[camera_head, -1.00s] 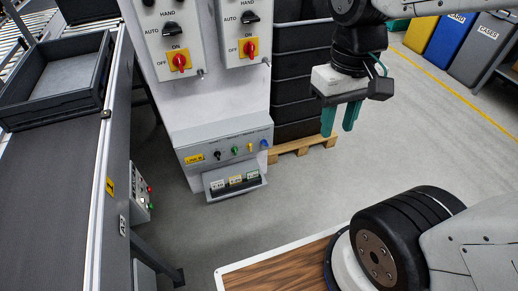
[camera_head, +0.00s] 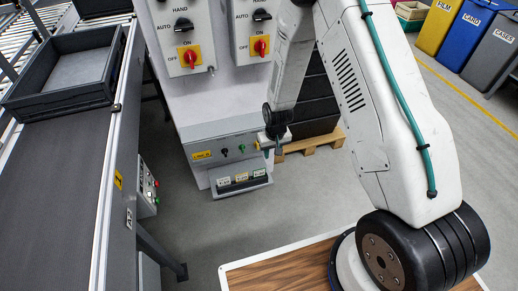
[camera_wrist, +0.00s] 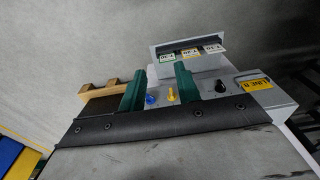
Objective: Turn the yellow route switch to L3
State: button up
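The yellow route switch (camera_wrist: 171,95) is a small knob on the grey sloped panel (camera_wrist: 245,97), seen upside down in the wrist view. It appears between my gripper's two green fingers, nearer the right one. My gripper (camera_wrist: 160,70) is open and empty, and no contact shows. A blue knob (camera_wrist: 151,99) also appears between the fingers. A black knob (camera_wrist: 221,87) lies outside to the right. In the head view, my gripper (camera_head: 270,146) is at the panel's right end and hides the yellow and blue knobs; the green knob (camera_head: 242,148) shows. No L3 mark is readable.
A tray of labelled cards (camera_head: 240,180) juts out below the panel. Boxes with red-and-yellow switches (camera_head: 188,55) are above it. A conveyor (camera_head: 60,190) runs at left. Black crates on a pallet (camera_head: 318,140) stand behind at right. Open floor lies in front.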

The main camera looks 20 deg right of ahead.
notch_tip(320, 180, down, 16)
jog(key=w+t, duration=0.3)
jog(key=t, duration=1.4)
send_near(257, 145)
jog(key=w, duration=0.8)
jog(key=shift+w+d+f, duration=0.2)
jog(key=shift+f, duration=0.3)
grip_shut()
